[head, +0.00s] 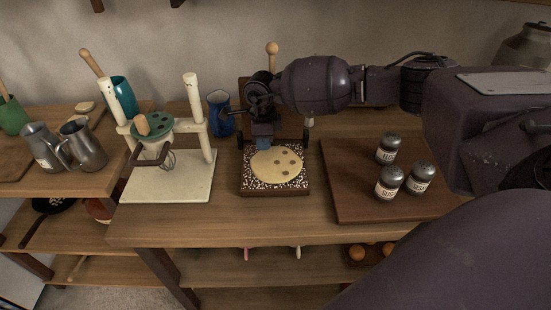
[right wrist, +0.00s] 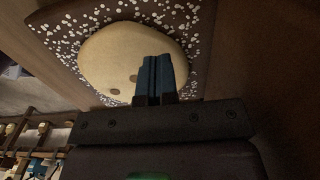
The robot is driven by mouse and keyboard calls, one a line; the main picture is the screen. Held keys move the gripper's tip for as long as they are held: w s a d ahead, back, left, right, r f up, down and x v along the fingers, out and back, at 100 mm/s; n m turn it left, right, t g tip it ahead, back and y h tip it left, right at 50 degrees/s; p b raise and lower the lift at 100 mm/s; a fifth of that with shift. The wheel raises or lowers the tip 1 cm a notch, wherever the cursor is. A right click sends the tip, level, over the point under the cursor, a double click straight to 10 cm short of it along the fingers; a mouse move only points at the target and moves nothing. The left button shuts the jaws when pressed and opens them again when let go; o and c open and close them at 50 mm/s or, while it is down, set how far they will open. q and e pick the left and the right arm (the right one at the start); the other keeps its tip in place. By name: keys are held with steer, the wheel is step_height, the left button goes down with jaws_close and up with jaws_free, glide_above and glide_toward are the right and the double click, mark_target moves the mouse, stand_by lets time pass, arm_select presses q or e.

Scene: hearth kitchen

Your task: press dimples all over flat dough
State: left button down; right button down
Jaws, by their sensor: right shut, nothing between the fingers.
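The flat dough (head: 272,168) is a pale yellow round with several dark dimples in it. It lies on a dark, white-speckled board (head: 249,187). My right gripper (head: 263,143) reaches in from the right, its blue fingers pointing down at the dough's back left edge. In the right wrist view the shut fingers (right wrist: 155,72) are side by side over the dough (right wrist: 108,62), with a couple of dimples visible beside them. The fingers hide part of the dough, and I cannot tell whether they touch it. My left gripper is not in view.
A brown board (head: 350,205) with three labelled shakers (head: 389,183) is to the right. A white stand (head: 170,190) with a green disc is to the left, and a blue jug (head: 221,113) is behind. Metal pitchers (head: 85,147) stand farther left.

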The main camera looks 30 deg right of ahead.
steer(key=shift+f, duration=0.4)
steer(key=shift+f+b, duration=0.35)
steer(key=shift+f, duration=0.15)
steer(key=shift+s+f, duration=0.1)
steer(key=shift+f, duration=0.1)
stand_by(0.8)
steer(key=shift+r+p, duration=0.45)
steer(key=shift+r, duration=0.55)
